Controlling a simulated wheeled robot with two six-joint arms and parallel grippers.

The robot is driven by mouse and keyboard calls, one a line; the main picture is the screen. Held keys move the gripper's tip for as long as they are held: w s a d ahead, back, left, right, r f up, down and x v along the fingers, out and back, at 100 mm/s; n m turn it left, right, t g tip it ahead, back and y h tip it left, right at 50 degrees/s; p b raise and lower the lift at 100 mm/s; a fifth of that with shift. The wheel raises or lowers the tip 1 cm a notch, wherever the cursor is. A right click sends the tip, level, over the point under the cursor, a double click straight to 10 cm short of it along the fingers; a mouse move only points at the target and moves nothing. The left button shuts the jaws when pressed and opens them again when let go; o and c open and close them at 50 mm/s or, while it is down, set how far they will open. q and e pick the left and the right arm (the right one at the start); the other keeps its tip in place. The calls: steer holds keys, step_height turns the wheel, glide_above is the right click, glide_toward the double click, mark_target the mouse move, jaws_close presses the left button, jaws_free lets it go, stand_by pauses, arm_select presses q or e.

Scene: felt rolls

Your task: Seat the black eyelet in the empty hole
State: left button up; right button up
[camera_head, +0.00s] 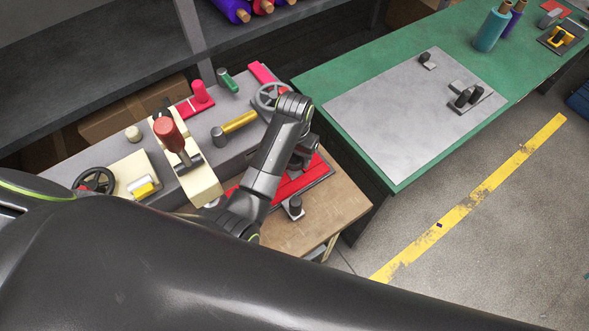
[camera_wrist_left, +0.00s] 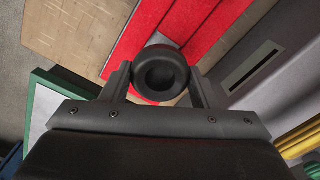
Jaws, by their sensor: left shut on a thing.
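A black eyelet (camera_wrist_left: 160,73), round with a dark recess in its middle, is between the two fingers of my left gripper (camera_wrist_left: 158,84) in the left wrist view. The fingers are shut on its sides. Red felt (camera_wrist_left: 205,22) with straight seams lies beyond it. In the head view my left gripper (camera_head: 298,160) hangs over the red felt (camera_head: 312,178) at the near edge of the grey bench; the eyelet cannot be made out there. The empty hole is not visible in either view. My right gripper is not in view.
A brown board (camera_head: 320,215) lies around the felt, with a small black-topped piece (camera_head: 294,206) on it.

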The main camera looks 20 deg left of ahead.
arm_select(q)
steer(key=shift+f, duration=0.1)
steer(key=shift+f+b, duration=0.3)
steer(key=shift+f, duration=1.25)
steer(key=shift+f+b, duration=0.3)
steer(key=shift+f, duration=0.4)
stand_by(0.4)
steer(key=o, duration=1.2)
steer(key=shift+r, duration=0.1)
